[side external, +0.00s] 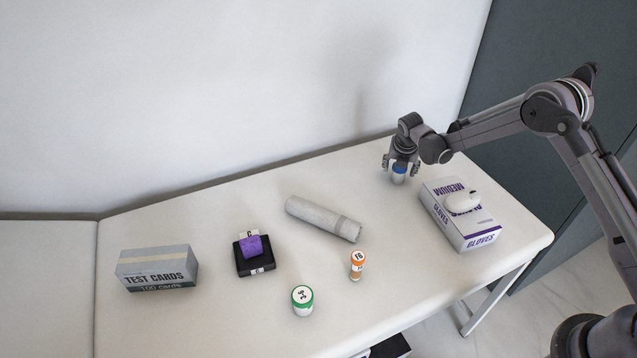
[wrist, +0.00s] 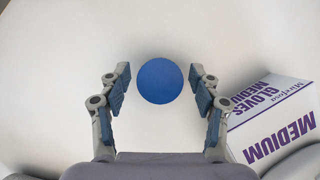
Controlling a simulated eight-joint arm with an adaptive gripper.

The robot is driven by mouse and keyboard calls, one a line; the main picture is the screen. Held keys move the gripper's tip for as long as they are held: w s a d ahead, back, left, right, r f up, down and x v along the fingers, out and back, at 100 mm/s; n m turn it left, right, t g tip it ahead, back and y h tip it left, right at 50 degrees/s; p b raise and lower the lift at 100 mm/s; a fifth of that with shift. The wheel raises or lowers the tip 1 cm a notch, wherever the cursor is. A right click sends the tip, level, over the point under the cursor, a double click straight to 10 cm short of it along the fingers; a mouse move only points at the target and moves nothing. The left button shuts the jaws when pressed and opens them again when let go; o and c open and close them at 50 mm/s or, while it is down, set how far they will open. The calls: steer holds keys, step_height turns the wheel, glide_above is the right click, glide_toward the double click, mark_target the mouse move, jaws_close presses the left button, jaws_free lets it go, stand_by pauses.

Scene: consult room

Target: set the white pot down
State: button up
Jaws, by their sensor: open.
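A small white pot (side external: 398,180) with a blue lid stands upright on the white couch top near its back edge at right. The wrist view shows its round blue lid (wrist: 160,81) from above, with the white body hidden under it. My gripper (side external: 400,168) is over the pot, pointing down. Its fingers are open on either side of the lid, with a visible gap on both sides in the wrist view (wrist: 160,76).
A glove box (side external: 466,229) stands close to the right of my gripper, with a white rounded object (side external: 462,202) on it.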

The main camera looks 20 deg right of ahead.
steer(key=shift+r, duration=0.1)
steer(key=s+a+r+m+t+y, duration=0.1)
steer(key=s+a+r+m, duration=0.1)
steer(key=s+r+m, duration=0.35)
steer(key=s+a+r+m, duration=0.1)
steer(key=s+r+m, duration=0.2)
steer(key=s+r, duration=0.55)
steer(key=s+a+r+m+t+y, duration=0.1)
steer(key=s+a+r+m, duration=0.2)
steer(key=r, duration=0.8)
steer(key=s+a+m+t+y, duration=0.1)
steer(key=s+m, duration=1.5)
steer(key=shift+s+a+r+t, duration=0.2)
steer(key=shift+s+r+t, duration=0.1)
steer(key=shift+t, duration=0.1)
